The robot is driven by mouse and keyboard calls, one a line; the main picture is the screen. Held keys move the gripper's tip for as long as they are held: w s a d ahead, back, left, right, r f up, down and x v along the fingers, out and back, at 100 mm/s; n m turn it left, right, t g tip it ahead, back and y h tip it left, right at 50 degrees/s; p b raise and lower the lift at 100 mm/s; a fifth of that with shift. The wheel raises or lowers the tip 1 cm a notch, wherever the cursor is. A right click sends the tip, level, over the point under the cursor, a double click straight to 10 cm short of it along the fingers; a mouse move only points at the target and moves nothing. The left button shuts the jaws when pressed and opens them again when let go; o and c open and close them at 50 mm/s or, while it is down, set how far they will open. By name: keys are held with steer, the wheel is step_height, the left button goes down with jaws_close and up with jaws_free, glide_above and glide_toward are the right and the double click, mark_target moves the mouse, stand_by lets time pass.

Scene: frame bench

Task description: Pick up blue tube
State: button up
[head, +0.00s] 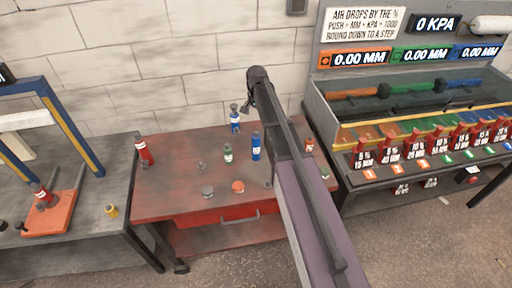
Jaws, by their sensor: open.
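A blue tube-like container (256,147) with a white label stands upright on the red table (180,190), just left of my arm. A second blue container (235,122) with a white label stands farther back on the table. A blue length (447,85) also shows in the long trough at the right, beside a green and an orange one. I cannot tell which one is called the blue tube. My gripper (244,107) is open, small and dark, at the arm's far end near the back blue container. Nothing shows in its jaws.
A red container (142,150) stands at the table's left, a green-labelled one (228,153) in the middle. An orange disc (238,186) and grey pieces lie in front. A bench with a row of red tags (415,147) stands right, a blue frame (65,125) left.

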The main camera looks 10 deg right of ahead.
mark_target(256, 133)
steer(key=shift+f+b, duration=3.9)
steer(key=shift+f, duration=0.2)
steer(key=shift+f, duration=0.1)
steer(key=shift+s+f+b, duration=0.1)
steer(key=shift+f+b, duration=2.4)
steer(key=shift+b, duration=0.1)
jaws_close()
steer(key=shift+r, duration=0.2)
step_height(256, 133, up, 4)
steer(key=p, duration=0.4)
steer(key=shift+f, duration=0.25)
steer(key=s+r+p, duration=0.1)
steer(key=s, duration=1.5)
